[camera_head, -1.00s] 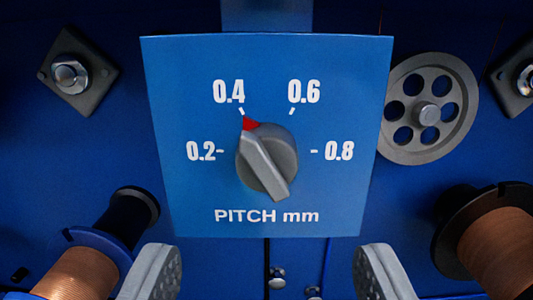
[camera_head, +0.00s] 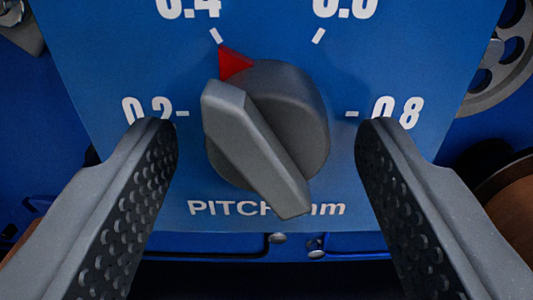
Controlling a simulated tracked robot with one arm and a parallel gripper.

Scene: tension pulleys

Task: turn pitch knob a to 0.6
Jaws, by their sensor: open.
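The pitch knob (camera_head: 268,130) is a grey round dial with a raised grip bar and a red pointer tip (camera_head: 234,62). The red tip points up and left at the 0.4 mark. The knob sits on a blue label plate (camera_head: 100,60) marked 0.2, 0.4, 0.6, 0.8 and "PITCH mm". The 0.6 tick (camera_head: 318,35) is at the upper right of the knob. My gripper (camera_head: 267,135) is open, with one textured finger to the left of the knob and one to the right. Gaps show between both fingers and the knob in the picture.
Part of a grey pulley wheel (camera_head: 500,60) shows at the upper right. A copper spool (camera_head: 510,200) is partly hidden behind the right finger. Small bolts (camera_head: 316,247) and thin blue tubing lie below the plate. The space directly around the knob is clear.

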